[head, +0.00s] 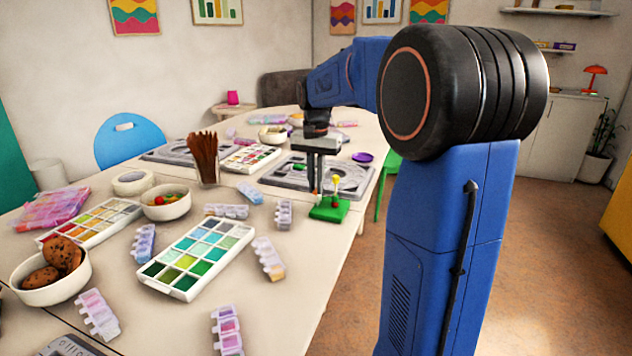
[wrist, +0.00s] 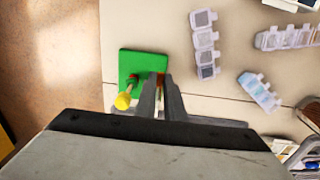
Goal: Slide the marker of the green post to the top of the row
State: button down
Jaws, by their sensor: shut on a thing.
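A green square base (head: 329,208) stands near the table's right edge and carries a thin post with a yellow ball (head: 337,180) on top. In the wrist view the green base (wrist: 131,62) is seen from above, with the yellow ball (wrist: 122,101) and a small red part (wrist: 133,79) on it. My gripper (head: 316,190) points down at the left side of the base. Its fingers (wrist: 161,84) are close together on a small reddish-brown piece, seemingly the marker, mostly hidden between them. The row and its top cannot be made out.
A grey board (head: 352,172) lies just behind the green base, and another grey board (head: 160,153) is farther left. A pill-type bead box (head: 284,214) lies left of the base. A glass of brown sticks (head: 206,160) and a paint palette (head: 197,257) stand farther left.

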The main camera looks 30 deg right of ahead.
jog(key=shift+f, duration=0.8)
jog(key=c, duration=1.8)
grip_release()
jog(key=shift+o, duration=0.2)
jog(key=shift+r, duration=0.15)
notch_tip(320, 180, up, 17)
